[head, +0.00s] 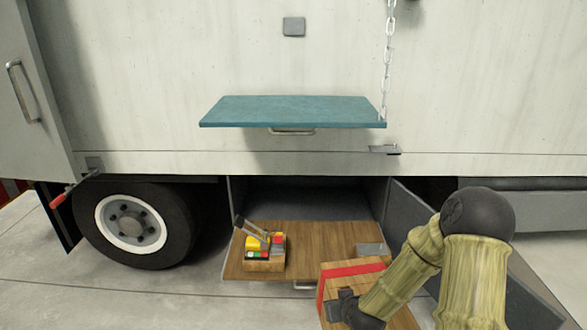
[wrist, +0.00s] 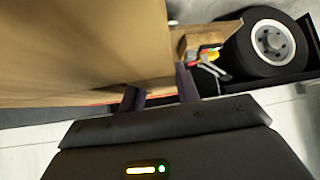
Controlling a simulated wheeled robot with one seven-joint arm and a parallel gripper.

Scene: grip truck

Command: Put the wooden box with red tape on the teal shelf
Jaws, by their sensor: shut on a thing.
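The wooden box with red tape (head: 352,270) is at the lower right of the head view, in front of the lower compartment. Its red stripe runs along the upper part. My gripper (head: 343,306) is shut on the box at its near side; my arm hides part of it. In the wrist view the box (wrist: 80,45) fills the upper left, and the fingers of my gripper (wrist: 160,91) are at its edge. The teal shelf (head: 290,112) juts level from the truck's side, higher than the box and to its left. Its top is empty.
A pulled-out wooden tray (head: 330,238) below the shelf carries a small box of coloured items and tools (head: 263,257) and a grey block (head: 371,249). A chain (head: 386,60) hangs at the shelf's right end. A wheel (head: 130,225) is at left, an open flap (head: 410,215) at right.

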